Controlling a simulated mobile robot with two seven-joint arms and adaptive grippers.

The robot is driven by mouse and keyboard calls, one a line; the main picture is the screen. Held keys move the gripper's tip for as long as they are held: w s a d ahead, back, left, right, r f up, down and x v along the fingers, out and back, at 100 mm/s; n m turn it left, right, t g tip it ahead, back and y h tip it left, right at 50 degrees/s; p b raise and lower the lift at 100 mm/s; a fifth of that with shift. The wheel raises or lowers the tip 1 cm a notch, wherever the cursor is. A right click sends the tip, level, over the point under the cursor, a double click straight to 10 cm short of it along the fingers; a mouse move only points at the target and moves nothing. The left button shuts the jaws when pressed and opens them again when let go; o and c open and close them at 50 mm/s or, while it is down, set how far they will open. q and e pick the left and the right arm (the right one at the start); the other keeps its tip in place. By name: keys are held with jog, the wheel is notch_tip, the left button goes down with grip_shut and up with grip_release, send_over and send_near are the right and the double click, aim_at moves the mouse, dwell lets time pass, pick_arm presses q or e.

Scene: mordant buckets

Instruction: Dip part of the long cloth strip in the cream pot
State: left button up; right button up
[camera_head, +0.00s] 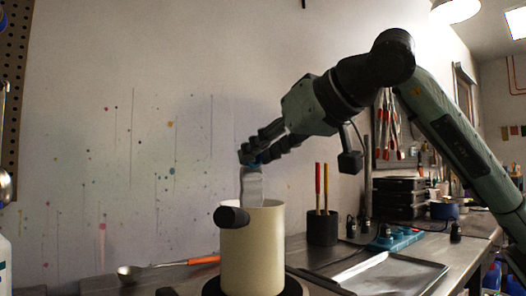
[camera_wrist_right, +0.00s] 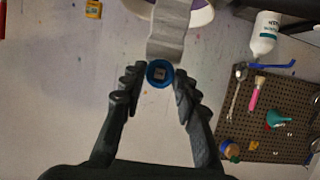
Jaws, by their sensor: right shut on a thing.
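My right gripper (camera_head: 254,160) is above the pot, shut on a blue holder at the top of the strip. In the right wrist view, the round blue holder (camera_wrist_right: 160,73) sits between the fingertips, and the strip (camera_wrist_right: 168,32) runs from it towards the pale pot rim (camera_wrist_right: 201,17). My left gripper is not in view.
A metal tray (camera_head: 394,274) lies right of the pot. A black cup (camera_head: 322,228) with red and yellow handles stands behind it. A ladle with an orange handle (camera_head: 204,260) lies to the left. Black stacked boxes (camera_head: 400,197) stand at the back right.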

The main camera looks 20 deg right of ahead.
jog(key=shift+w+d, duration=0.1)
jog(key=shift+w, duration=0.05)
jog(key=shift+w+d, duration=0.25)
jog(key=shift+w, duration=0.4)
jog(key=shift+s, duration=0.15)
jog(key=shift+p, duration=0.55)
jog(key=shift+s+a, duration=0.3)
jog(key=shift+s, duration=0.35)
jog(key=shift+w, duration=0.15)
